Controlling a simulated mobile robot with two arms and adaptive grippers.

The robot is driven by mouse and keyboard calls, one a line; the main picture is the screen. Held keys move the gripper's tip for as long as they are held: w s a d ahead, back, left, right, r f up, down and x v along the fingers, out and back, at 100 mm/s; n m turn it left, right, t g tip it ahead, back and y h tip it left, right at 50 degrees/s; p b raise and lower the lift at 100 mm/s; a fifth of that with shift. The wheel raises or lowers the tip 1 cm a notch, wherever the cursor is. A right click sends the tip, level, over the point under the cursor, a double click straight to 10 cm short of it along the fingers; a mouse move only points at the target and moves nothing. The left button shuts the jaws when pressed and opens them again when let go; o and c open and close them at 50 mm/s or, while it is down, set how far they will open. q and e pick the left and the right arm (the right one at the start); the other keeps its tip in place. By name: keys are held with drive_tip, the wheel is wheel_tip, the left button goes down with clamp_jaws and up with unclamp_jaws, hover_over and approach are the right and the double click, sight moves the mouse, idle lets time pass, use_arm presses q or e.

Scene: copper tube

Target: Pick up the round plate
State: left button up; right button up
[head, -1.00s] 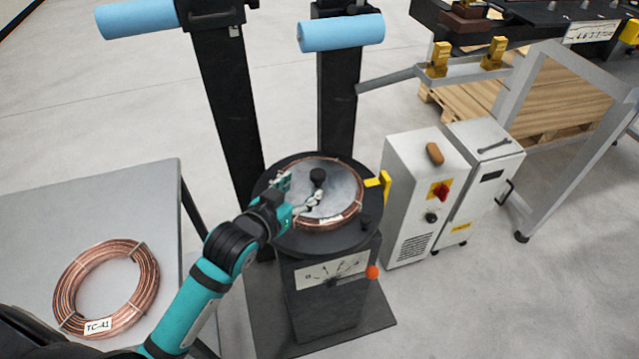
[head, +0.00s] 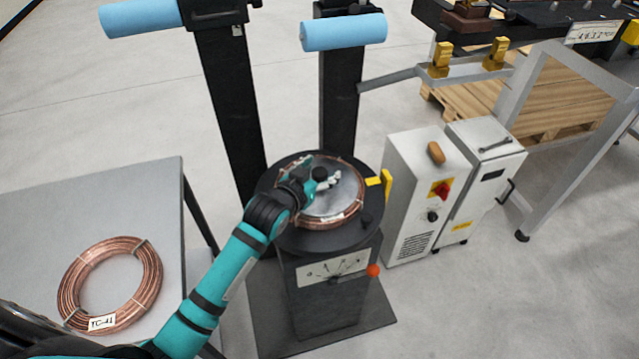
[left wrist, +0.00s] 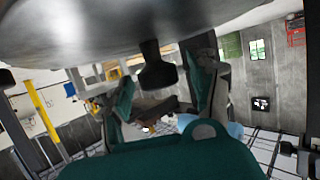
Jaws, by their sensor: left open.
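The round plate (head: 343,197) is a grey metal disc lying on a copper coil (head: 330,221) on top of the dark machine stand. A black knob (head: 320,174) stands up from the plate's middle. My left gripper (head: 324,180) is open, low over the plate, with its fingers by the knob. In the left wrist view the knob (left wrist: 156,68) lies between the two open fingers of the gripper (left wrist: 163,88), and the plate (left wrist: 110,25) fills the upper part. I cannot tell whether the fingers touch the knob. My right gripper is not in view.
Another copper coil (head: 110,285) lies on the grey table (head: 60,215) at the left. Dark posts with blue rollers (head: 343,33) rise behind the stand. A yellow bracket (head: 386,186) and a white cabinet (head: 415,195) are close at its right.

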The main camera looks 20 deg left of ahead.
use_arm(q)
clamp_jaws()
drive_tip(key=shift+r, duration=0.15)
idle(0.4)
